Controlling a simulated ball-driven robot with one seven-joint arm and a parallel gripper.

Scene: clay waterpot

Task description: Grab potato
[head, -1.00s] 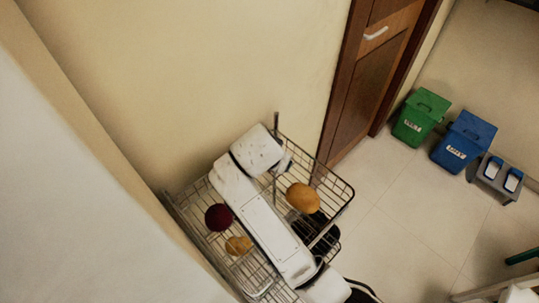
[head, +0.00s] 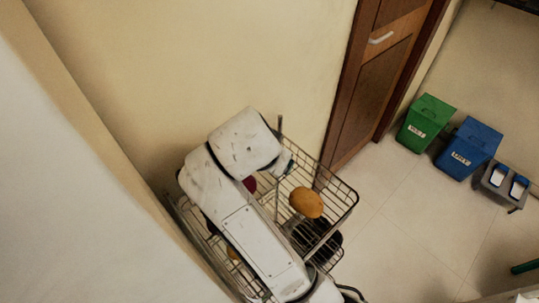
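An orange-brown oval (head: 306,202) lies in the upper wire basket in the head view, right of my arm; it looks like a potato, but I cannot be sure. A smaller tan piece (head: 233,253) shows only as a sliver at the lower left edge of my arm; it may also be a potato. My gripper (head: 288,166) is at the end of the arm by the basket's thin upright post, up and left of the orange-brown oval and apart from it. Its fingers are mostly hidden, so its opening cannot be seen.
The wire rack (head: 345,215) stands against the wall. A dark red round thing (head: 250,184) is partly hidden by my arm. Black round things (head: 318,238) sit lower in the rack. A green bin (head: 425,122) and blue bin (head: 468,147) stand right on open floor, near a brown door (head: 370,85).

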